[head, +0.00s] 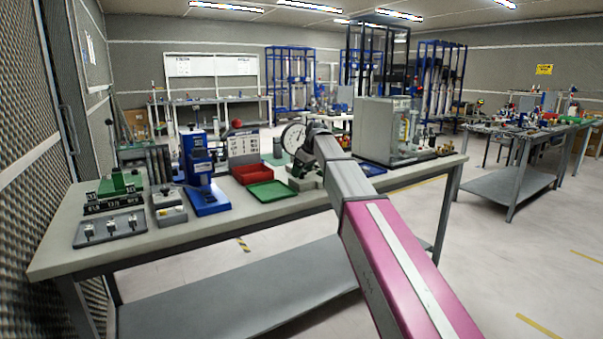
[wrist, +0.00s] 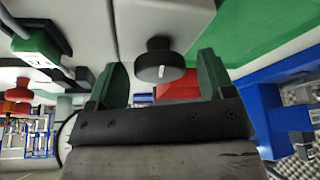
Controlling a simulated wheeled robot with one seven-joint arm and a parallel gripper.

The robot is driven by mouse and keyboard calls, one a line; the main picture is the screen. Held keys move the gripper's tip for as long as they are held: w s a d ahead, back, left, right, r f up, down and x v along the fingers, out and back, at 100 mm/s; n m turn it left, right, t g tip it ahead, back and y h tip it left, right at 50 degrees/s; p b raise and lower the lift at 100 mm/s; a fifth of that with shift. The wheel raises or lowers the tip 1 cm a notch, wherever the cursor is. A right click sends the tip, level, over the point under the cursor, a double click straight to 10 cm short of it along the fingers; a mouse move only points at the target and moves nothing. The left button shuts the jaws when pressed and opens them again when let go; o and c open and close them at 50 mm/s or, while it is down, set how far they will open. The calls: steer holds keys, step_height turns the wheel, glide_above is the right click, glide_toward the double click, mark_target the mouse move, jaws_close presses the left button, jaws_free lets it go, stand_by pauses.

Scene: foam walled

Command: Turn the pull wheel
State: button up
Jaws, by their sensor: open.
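A black round knob with a white mark, which looks like the pull wheel (wrist: 158,57), sticks out from a grey surface in the wrist view. My gripper (wrist: 162,76) is open, with one green finger on each side of the knob as the picture shows it. I cannot tell whether the knob is between the fingers or beyond them. No contact shows. In the head view my arm reaches over the workbench (head: 150,240) beside a round dial gauge (head: 293,137).
A red tray (head: 252,174), a green tray (head: 272,191) and a blue press (head: 202,172) stand left of my arm. A clear-walled apparatus (head: 388,130) stands to its right. Open floor (head: 490,260) lies to the right.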

steer(key=shift+w+a+f, duration=0.1)
steer(key=shift+a+f, duration=0.05)
steer(key=shift+f, duration=0.25)
steer(key=c, duration=0.9)
steer(key=shift+m, duration=0.4)
steer(key=m+h, duration=0.1)
steer(key=m, duration=0.1)
steer(key=shift+m+t, duration=0.4)
steer(key=m, duration=0.2)
steer(key=m+h, duration=0.1)
steer(key=m, duration=0.1)
steer(key=shift+m+t+h, duration=0.3)
steer(key=shift+t, duration=0.1)
steer(key=m+h, duration=0.2)
steer(key=m, duration=0.4)
steer(key=shift+m+h, duration=0.3)
steer(key=shift+m, duration=0.1)
